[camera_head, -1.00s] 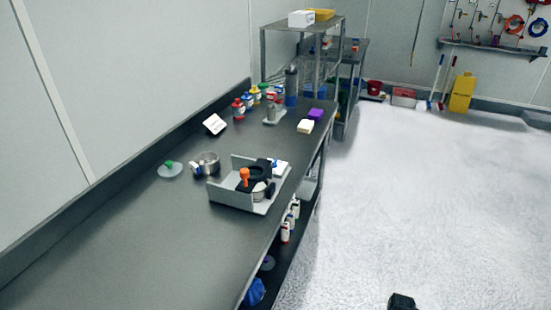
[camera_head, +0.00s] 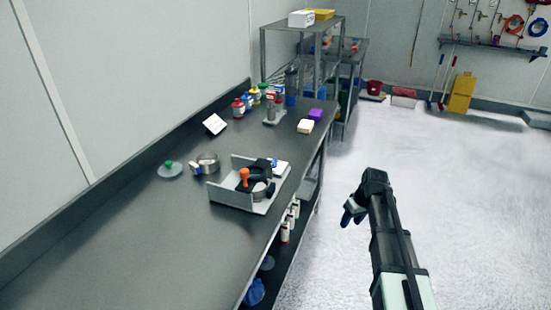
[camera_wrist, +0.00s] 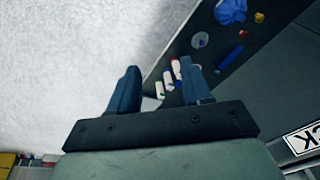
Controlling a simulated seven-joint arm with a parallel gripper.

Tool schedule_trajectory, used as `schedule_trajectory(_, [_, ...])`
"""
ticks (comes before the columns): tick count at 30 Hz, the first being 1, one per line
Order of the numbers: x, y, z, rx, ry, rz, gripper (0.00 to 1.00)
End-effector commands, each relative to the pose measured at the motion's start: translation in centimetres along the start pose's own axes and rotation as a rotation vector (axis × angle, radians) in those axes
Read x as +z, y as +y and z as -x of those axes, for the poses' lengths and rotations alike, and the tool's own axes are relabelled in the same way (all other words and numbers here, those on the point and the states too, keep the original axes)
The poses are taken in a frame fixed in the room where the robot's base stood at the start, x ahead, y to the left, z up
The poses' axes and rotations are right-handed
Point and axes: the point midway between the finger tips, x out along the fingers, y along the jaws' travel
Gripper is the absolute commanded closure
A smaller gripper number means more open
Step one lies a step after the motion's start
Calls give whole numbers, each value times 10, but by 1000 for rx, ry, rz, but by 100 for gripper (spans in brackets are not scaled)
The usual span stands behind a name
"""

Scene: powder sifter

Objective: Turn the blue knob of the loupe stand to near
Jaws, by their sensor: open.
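I cannot pick out the loupe stand or its blue knob for certain. A small grey stand (camera_head: 274,115) with upright parts stands toward the far end of the dark bench; it may be the loupe stand, but no blue knob shows clearly on it. My gripper (camera_head: 352,213) hangs over the floor to the right of the bench, apart from everything. In the wrist view my gripper (camera_wrist: 160,86) shows two spread fingers with nothing held between them.
A grey sifter tray (camera_head: 230,194) with an orange knob stands on the bench (camera_head: 150,240), with a metal pot (camera_head: 208,160) to its left. Several bottles (camera_head: 250,98) line the wall. White bottles (camera_wrist: 170,78) sit on the lower shelf. The bench's near-left part is clear.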

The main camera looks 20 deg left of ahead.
Motion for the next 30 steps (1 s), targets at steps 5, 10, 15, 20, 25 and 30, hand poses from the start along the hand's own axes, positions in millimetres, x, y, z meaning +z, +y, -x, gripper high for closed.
schedule_trajectory(5, [-92,-38,57,-41,47,236,51])
schedule_trajectory(10, [-163,-87,117,-81,92,465,51])
schedule_trajectory(15, [-214,-136,175,-112,131,667,51])
schedule_trajectory(20, [-240,-168,211,-130,157,790,51])
schedule_trajectory(25, [-248,-181,223,-138,167,840,51])
schedule_trajectory(30, [-248,-185,208,-140,166,843,51])
